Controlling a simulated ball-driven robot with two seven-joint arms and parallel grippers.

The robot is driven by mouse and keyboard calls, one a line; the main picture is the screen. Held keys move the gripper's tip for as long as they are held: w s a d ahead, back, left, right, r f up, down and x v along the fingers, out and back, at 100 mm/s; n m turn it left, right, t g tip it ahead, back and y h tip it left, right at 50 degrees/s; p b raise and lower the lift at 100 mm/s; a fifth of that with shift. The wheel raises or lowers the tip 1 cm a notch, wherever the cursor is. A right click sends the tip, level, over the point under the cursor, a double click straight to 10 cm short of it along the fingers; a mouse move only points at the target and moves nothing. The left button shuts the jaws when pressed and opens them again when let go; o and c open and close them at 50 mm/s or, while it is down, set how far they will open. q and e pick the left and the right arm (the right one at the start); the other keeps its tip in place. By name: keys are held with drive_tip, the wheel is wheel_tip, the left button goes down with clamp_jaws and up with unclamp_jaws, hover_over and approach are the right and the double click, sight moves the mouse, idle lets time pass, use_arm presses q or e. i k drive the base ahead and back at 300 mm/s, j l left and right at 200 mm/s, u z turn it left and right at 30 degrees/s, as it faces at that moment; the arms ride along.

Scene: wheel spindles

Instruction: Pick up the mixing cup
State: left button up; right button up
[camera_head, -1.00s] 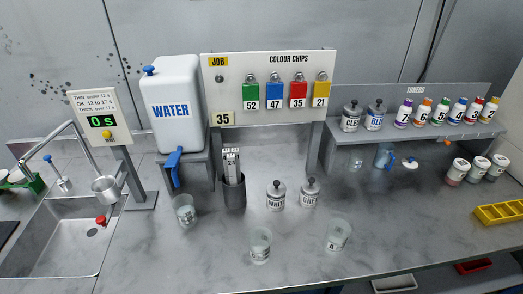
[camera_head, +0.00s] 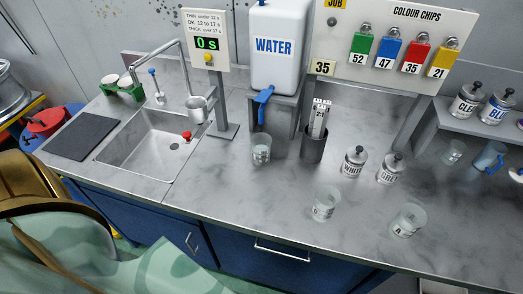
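Several clear plastic cups are in view, and I cannot tell for sure which one is the mixing cup. One clear cup (camera_head: 325,204) with a label stands upright near the counter's front edge. A second labelled clear cup (camera_head: 408,220) stands to its right. Another clear cup (camera_head: 261,150) stands below the blue tap of the water tank (camera_head: 276,45). Neither of my grippers is in view, and nothing touches the cups.
The sink (camera_head: 150,143) and a dark mat (camera_head: 82,137) are at left. A dark holder (camera_head: 314,146) with test strips and the WHITE (camera_head: 353,162) and GREY (camera_head: 391,168) jars stand behind the front cups. A shelf (camera_head: 450,124) is at right. The counter left of the front cups is clear.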

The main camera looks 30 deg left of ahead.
sight(260, 143)
drive_tip(key=u, duration=1.45)
drive_tip(key=z, duration=0.25)
drive_tip(key=i+j+z, duration=0.15)
drive_tip(key=j+z, duration=0.85)
drive_tip(key=i+l, duration=0.05)
drive_tip(key=l, duration=0.05)
